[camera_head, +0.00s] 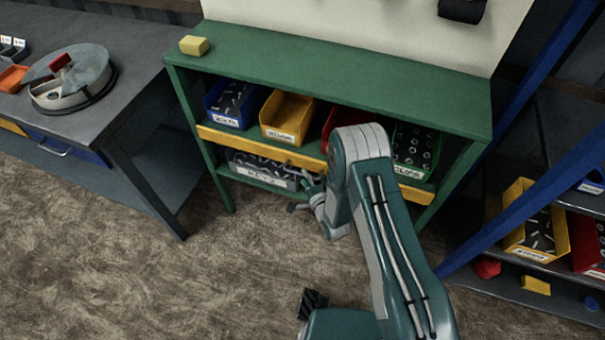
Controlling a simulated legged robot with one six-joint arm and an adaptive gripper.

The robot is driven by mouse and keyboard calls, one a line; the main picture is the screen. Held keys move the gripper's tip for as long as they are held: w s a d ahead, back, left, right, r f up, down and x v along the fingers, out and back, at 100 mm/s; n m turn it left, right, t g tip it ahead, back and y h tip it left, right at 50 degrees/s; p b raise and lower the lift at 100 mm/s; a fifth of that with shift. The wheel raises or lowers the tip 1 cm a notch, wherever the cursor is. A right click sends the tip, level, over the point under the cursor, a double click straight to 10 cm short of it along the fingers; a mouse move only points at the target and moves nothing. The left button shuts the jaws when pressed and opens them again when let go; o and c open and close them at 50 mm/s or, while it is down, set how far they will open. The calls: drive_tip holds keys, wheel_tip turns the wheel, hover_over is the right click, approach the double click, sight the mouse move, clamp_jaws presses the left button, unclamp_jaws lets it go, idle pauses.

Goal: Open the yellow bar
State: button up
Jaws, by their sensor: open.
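The yellow bar (260,148) runs across the front of the green shelf unit (330,76), below the bins on its upper shelf. Its right end shows again to the right of my arm, and its middle part is hidden behind the arm. My gripper (297,187) is open in front of the unit, just below the bar, near the grey bin of the lower shelf. The fingers are small and partly hidden by my wrist. I cannot tell whether they touch the bar.
Blue (231,103), yellow (287,117), red and green (414,150) bins stand behind the bar. A grey bin (262,170) sits below. A yellow block (194,45) lies on top. A workbench (120,85) stands left, blue posts (520,190) right.

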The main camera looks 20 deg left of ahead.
sight(304, 168)
drive_tip(key=shift+x, duration=1.15)
drive_tip(key=shift+c, duration=0.3)
